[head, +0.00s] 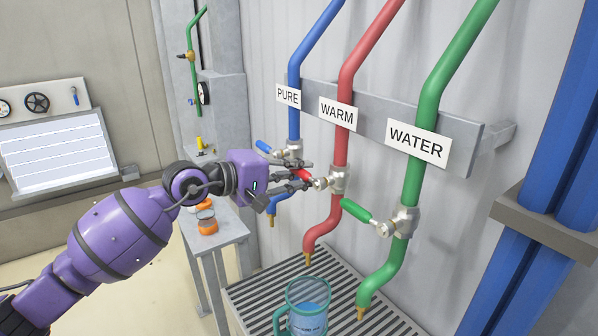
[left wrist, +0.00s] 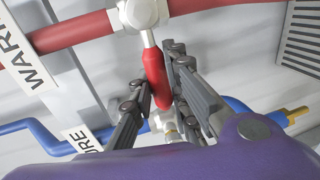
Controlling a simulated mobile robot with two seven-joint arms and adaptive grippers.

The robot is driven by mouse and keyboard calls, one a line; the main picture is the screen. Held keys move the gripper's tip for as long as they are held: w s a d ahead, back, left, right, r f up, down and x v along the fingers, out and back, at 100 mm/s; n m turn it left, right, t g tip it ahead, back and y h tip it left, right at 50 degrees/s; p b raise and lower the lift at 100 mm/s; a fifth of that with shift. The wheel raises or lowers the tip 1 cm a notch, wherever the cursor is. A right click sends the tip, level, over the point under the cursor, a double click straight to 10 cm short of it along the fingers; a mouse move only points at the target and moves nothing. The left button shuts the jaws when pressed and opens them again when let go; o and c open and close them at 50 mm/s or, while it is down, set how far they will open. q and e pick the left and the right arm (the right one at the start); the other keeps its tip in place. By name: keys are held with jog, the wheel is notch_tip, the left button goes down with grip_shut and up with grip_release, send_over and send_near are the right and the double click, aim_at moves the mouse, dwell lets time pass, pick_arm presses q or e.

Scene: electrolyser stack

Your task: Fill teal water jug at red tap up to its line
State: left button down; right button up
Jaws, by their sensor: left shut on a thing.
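The teal water jug (head: 291,318) is see-through and stands on the slatted grate at the bottom of the head view. Its open mouth shows just below the red spout (head: 308,258); blue liquid shows inside. The jug's fill line cannot be made out, and its lower part is cut off. No stream shows between spout and jug. My left gripper (head: 302,177) is shut on the red tap handle (left wrist: 156,76) on the WARM pipe (head: 345,115). In the left wrist view, the handle lies between the two fingers (left wrist: 160,97). My right gripper is not in view.
The blue PURE pipe (head: 294,75) is left of the red one. The green WATER pipe (head: 432,100) with its green handle (head: 356,210) is close on the right. Thick blue columns (head: 560,130) stand far right.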

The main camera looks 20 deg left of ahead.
pick_arm(q)
jog(key=shift+f, duration=0.1)
jog(key=f+n+b, duration=0.1)
jog(key=n, duration=0.1)
jog(key=f+n+h+b, duration=0.1)
jog(key=n+b, duration=0.1)
jog(key=shift+s+d+f+g, duration=0.2)
jog(key=shift+f+g, duration=0.1)
jog(key=c, duration=1.7)
grip_release()
jog(key=shift+o, duration=0.2)
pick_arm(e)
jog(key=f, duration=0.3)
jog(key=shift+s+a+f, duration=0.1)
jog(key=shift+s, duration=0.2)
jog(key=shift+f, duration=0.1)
pick_arm(q)
jog(key=v, duration=1.2)
